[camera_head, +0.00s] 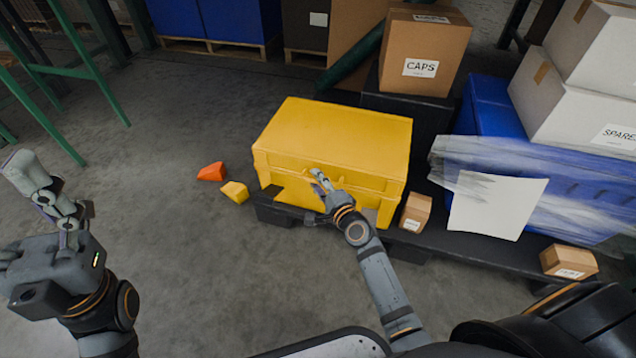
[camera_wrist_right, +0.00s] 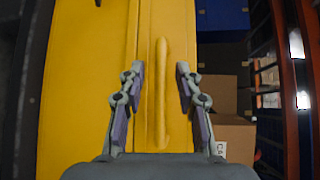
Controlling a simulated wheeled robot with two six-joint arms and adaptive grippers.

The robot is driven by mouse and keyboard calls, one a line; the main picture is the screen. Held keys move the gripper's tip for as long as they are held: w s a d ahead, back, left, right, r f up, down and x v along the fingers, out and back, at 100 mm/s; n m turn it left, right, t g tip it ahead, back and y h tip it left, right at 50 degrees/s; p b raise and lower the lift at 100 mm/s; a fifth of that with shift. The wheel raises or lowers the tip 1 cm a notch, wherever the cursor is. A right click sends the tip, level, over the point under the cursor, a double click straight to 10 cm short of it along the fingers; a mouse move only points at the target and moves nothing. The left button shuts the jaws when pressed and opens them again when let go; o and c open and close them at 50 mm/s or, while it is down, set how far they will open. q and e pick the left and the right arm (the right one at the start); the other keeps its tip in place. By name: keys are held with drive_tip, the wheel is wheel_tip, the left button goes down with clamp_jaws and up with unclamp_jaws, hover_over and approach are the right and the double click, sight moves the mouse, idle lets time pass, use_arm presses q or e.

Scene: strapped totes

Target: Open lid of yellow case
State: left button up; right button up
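The yellow case (camera_head: 335,140) stands on a dark low platform in the middle of the head view, its lid closed. A yellow bar handle (camera_wrist_right: 163,95) runs along its front in the right wrist view, beside the lid seam. My right gripper (camera_head: 317,196) is at the front of the case; it also shows in the right wrist view (camera_wrist_right: 160,80). Its two fingers are apart, one on each side of the handle, with visible gaps to it. My left gripper (camera_head: 14,212) is open and empty over the floor at the far left, away from the case.
A wrapped blue tote (camera_head: 540,185) and a CAPS box (camera_head: 424,55) are right and behind.

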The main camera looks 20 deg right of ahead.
drive_tip(key=shift+c, duration=0.4)
clamp_jaws()
drive_tip(key=shift+r, duration=0.1)
